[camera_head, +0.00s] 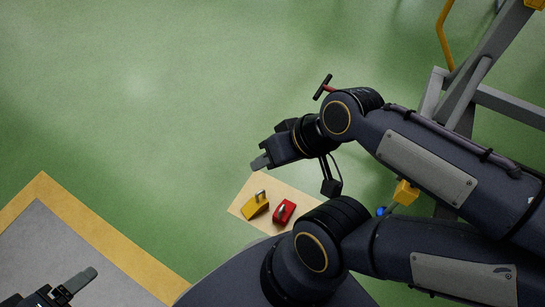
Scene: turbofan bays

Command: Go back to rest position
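My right gripper (261,162) is at the middle of the head view, on the arm that comes in from the right. It points left and hangs above the green floor near a beige board. I see its fingers from the side, and no object shows at their tips. The gap between them cannot be made out. My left gripper (80,283) shows only in part at the bottom left corner, over the grey mat. Its fingers look like one dark piece from here, with nothing visible at the tip.
The beige board (246,191) carries a yellow padlock-like piece (256,206) and a red one (284,212). A T-handle (323,87) and a yellow block (405,193) show beside my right arm. A grey frame (510,105) stands at right. Green floor at upper left is clear.

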